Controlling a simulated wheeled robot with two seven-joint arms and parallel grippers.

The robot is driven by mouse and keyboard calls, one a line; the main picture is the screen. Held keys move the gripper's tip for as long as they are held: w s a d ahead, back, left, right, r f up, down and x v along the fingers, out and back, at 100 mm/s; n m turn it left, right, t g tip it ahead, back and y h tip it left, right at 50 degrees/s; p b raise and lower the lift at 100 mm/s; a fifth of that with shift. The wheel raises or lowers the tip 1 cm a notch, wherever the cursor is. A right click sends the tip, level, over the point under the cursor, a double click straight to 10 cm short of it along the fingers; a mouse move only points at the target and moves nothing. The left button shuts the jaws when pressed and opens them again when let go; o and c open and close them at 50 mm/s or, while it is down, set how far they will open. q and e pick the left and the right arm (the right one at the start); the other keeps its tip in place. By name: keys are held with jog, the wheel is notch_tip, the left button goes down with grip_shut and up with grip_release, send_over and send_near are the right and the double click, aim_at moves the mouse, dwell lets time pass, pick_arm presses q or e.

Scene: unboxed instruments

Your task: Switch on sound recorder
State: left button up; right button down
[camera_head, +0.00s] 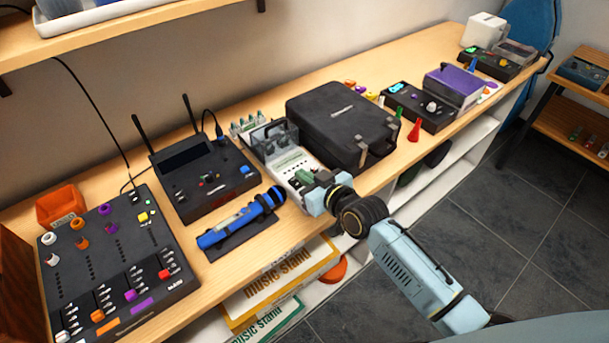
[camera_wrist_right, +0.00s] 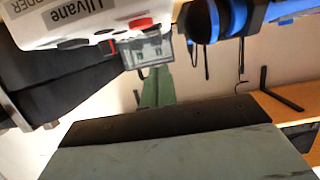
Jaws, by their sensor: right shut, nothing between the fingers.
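The sound recorder (camera_head: 288,163) is a white device with a clear upper part, lying on the bench between the blue microphone and the black case. In the right wrist view its white body (camera_wrist_right: 85,20) is at the top left, with "Ulvane" lettering, a red button and a dark button along its edge. My right gripper (camera_head: 306,178) is shut and empty at the recorder's near end. Its greenish fingers show in the wrist view (camera_wrist_right: 157,88), close to the recorder's edge; I cannot tell whether they touch it. My left gripper is not in view.
A blue microphone (camera_head: 240,220) lies on a dark stand left of the recorder. A black receiver with antennas (camera_head: 200,175) and a black mixer (camera_head: 115,260) are further left. A black case (camera_head: 340,120) stands close on the right. Shelves are below the bench edge.

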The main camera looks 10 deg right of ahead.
pick_arm(q)
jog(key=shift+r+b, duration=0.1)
jog(key=shift+b, duration=0.25)
pick_arm(e)
jog(key=f+v, duration=0.1)
jog(key=v, duration=0.9)
jog(key=shift+s, duration=0.2)
